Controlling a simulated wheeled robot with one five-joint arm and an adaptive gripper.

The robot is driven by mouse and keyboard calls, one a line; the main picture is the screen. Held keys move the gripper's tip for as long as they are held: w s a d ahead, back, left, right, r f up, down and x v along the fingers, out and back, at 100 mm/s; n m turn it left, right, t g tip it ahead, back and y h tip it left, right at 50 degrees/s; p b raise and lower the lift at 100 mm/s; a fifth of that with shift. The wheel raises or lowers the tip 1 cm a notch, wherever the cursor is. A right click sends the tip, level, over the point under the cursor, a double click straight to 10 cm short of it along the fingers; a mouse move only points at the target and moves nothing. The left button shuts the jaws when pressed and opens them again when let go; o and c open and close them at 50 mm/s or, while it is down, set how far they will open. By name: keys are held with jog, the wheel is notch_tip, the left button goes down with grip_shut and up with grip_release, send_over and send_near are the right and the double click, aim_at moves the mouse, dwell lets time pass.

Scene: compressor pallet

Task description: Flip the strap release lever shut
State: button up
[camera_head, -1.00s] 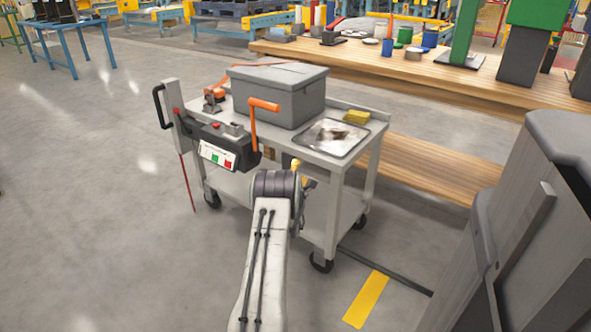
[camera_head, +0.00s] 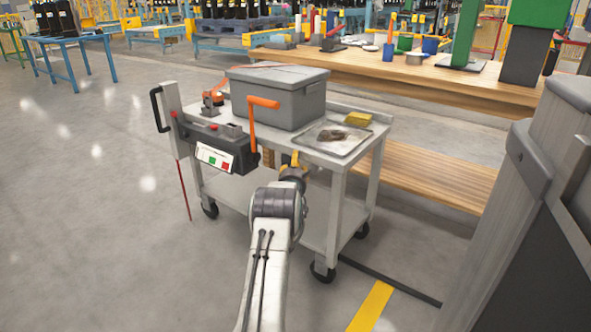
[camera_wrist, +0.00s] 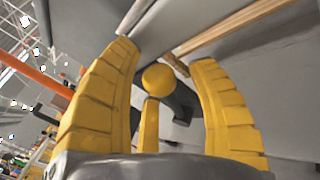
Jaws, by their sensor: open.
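An orange lever (camera_head: 263,103) rises from the dark control box (camera_head: 212,148) on the cart's near left side. An orange bar, likely this lever, also shows at the left of the wrist view (camera_wrist: 48,79). I cannot tell for sure which part is the strap release lever. My gripper (camera_head: 294,162) is by the cart's near edge, to the right of and below the orange lever. In the wrist view its yellow fingers (camera_wrist: 164,55) are spread with nothing clamped. A yellow round knob (camera_wrist: 158,80) beside a dark stem (camera_wrist: 182,101) shows between them; contact cannot be told.
A grey lidded box (camera_head: 282,97) stands on the cart (camera_head: 333,217), beside a metal tray (camera_head: 340,151) and a yellow block (camera_head: 358,118). A large grey object (camera_head: 540,180) is close on the right. A wooden bench (camera_head: 450,80) lies behind.

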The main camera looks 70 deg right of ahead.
jog(key=shift+d, duration=0.1)
jog(key=shift+c, duration=0.4)
jog(key=shift+r, duration=0.1)
grip_shut()
